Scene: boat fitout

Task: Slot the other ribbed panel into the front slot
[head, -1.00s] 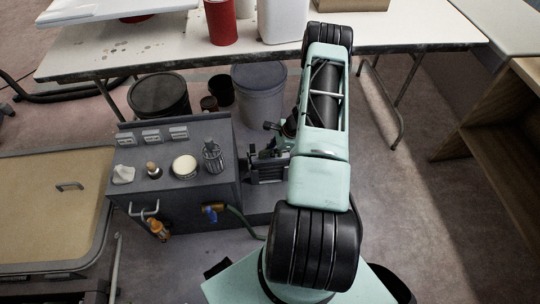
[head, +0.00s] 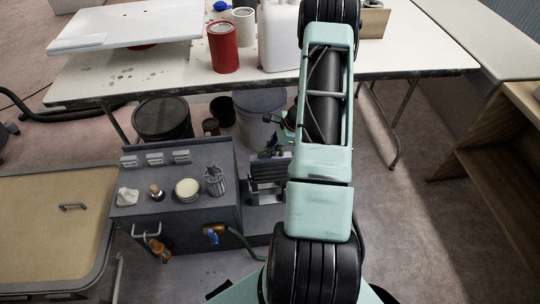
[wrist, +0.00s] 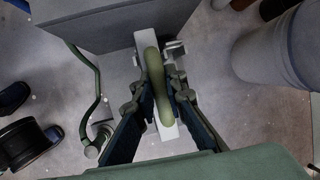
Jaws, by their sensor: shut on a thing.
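My gripper (wrist: 162,104) is shut on a pale panel (wrist: 168,131), seen nearly edge-on in the wrist view. An olive-green handle on the panel's upper edge lies between the two dark fingers. In the head view a grey ribbed piece (head: 265,182), which appears to be this panel, shows beside the dark grey cabinet (head: 218,226), just left of my arm. My arm hides part of it, and the fingers are hard to make out there. I cannot make out the front slot or another panel clearly in either view.
The cabinet top holds a cream round tin (head: 187,189), a wire cup (head: 215,181) and small parts. A green hose (head: 243,243) runs from its front. Grey buckets stand beyond, under the white table (head: 185,83). The floor at right is clear up to wooden shelving (head: 490,165).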

